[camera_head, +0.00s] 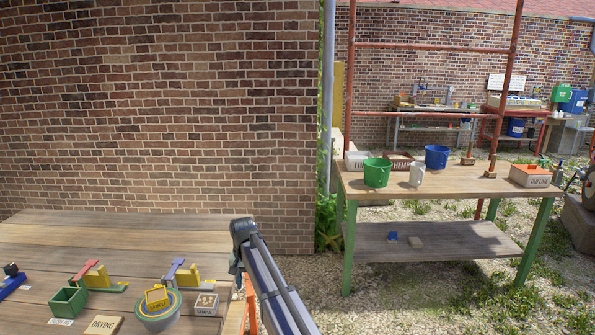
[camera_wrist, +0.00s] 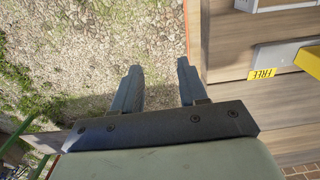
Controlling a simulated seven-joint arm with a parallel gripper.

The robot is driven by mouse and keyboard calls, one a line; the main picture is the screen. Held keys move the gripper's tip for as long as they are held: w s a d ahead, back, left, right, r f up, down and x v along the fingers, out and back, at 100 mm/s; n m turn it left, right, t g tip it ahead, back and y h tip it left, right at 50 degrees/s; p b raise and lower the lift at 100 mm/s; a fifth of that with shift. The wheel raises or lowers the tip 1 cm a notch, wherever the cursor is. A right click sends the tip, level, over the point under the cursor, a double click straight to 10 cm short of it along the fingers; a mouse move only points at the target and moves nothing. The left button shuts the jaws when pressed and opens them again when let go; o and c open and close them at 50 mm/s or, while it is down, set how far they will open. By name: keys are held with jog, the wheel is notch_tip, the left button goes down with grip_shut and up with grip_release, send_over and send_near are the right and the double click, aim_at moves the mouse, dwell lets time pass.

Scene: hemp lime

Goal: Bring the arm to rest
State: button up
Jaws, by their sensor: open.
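My arm (camera_head: 270,285) rises from the bottom of the head view, between the near wooden table at left and the green-legged table at right. Its jaws do not show clearly there. In the wrist view my gripper (camera_wrist: 158,88) has two dark fingers set apart, with nothing between them. The fingers hang over gravel, just left of the edge of a wooden tabletop (camera_wrist: 228,68).
The green-legged table (camera_head: 450,182) holds a green bucket (camera_head: 377,173) and a blue bucket (camera_head: 437,157). Gravel (camera_head: 330,300) lies between.

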jog(key=s+d+f, duration=0.6)
jog(key=d+f, duration=0.1)
jog(key=d, duration=0.4)
jog(key=s+d+f, duration=0.5)
jog(key=d+f, duration=0.2)
jog(key=d, duration=0.3)
jog(key=s+d+f, duration=0.3)
jog(key=s+d, duration=0.4)
jog(key=s+d+f, duration=0.4)
jog(key=s+d, duration=0.2)
jog(key=s, duration=0.1)
jog(key=s+f+g, duration=0.3)
jog(key=s+f, duration=0.7)
jog(key=s, duration=0.5)
jog(key=s+f+g, duration=0.3)
jog(key=s+f, duration=0.7)
jog(key=s, duration=0.4)
jog(key=shift+s+f+g, duration=0.3)
jog(key=shift+s+g, duration=0.05)
jog(key=shift+g, duration=0.05)
